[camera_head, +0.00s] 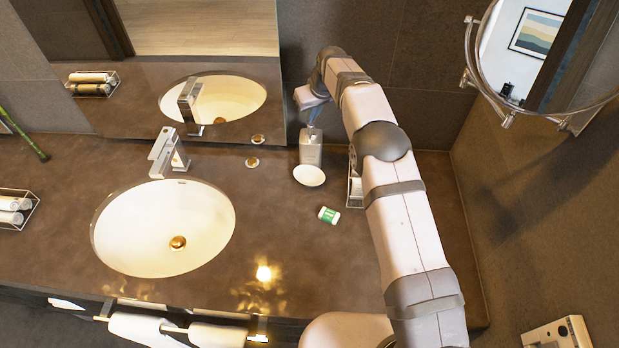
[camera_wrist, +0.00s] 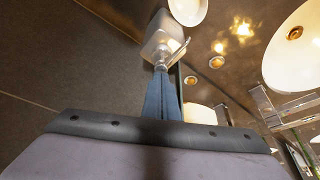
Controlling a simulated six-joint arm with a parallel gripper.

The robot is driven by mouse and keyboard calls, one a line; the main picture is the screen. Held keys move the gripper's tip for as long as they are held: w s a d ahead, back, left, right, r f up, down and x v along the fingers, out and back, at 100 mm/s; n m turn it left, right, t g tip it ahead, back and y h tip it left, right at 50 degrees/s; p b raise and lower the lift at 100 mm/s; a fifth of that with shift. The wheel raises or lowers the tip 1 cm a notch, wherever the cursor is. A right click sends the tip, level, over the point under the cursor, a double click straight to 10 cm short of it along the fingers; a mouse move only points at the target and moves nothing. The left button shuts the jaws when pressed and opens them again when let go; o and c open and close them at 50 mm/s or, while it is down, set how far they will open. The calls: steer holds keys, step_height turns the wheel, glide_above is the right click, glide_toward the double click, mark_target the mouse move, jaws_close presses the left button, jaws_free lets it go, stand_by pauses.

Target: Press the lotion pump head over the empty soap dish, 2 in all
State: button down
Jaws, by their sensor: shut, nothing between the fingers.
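The lotion bottle (camera_head: 310,153) is pale grey and stands upright on the counter near the back wall. Its pump head shows in the wrist view (camera_wrist: 161,58), with a thin nozzle pointing out to one side. The empty white soap dish (camera_head: 309,176) lies directly in front of the bottle; it also shows at the top of the wrist view (camera_wrist: 189,8). My gripper (camera_head: 312,124) is above the bottle, its blue fingers shut and empty, pointing down. In the wrist view the fingertips (camera_wrist: 161,72) line up with the pump head; I cannot tell whether they touch it.
A small green-and-white item (camera_head: 329,215) lies in front of the dish. A small rack (camera_head: 355,190) stands right of the bottle, partly hidden by my arm. The sink (camera_head: 165,228) and faucet (camera_head: 167,155) are to the left. A mirror (camera_head: 545,50) hangs at right.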

steer(key=shift+s+f+b, duration=0.15)
steer(key=shift+f+b, duration=0.3)
steer(key=shift+f, duration=0.65)
steer(key=shift+r, duration=0.1)
steer(key=shift+r+p, duration=0.85)
steer(key=shift+r, duration=0.2)
steer(key=shift+f, duration=0.2)
steer(key=shift+f+b, duration=0.65)
steer(key=shift+f, duration=0.3)
steer(key=shift+r, duration=0.15)
steer(key=shift+r+p, duration=0.8)
steer(key=shift+r, duration=0.2)
steer(key=shift+r, duration=0.1)
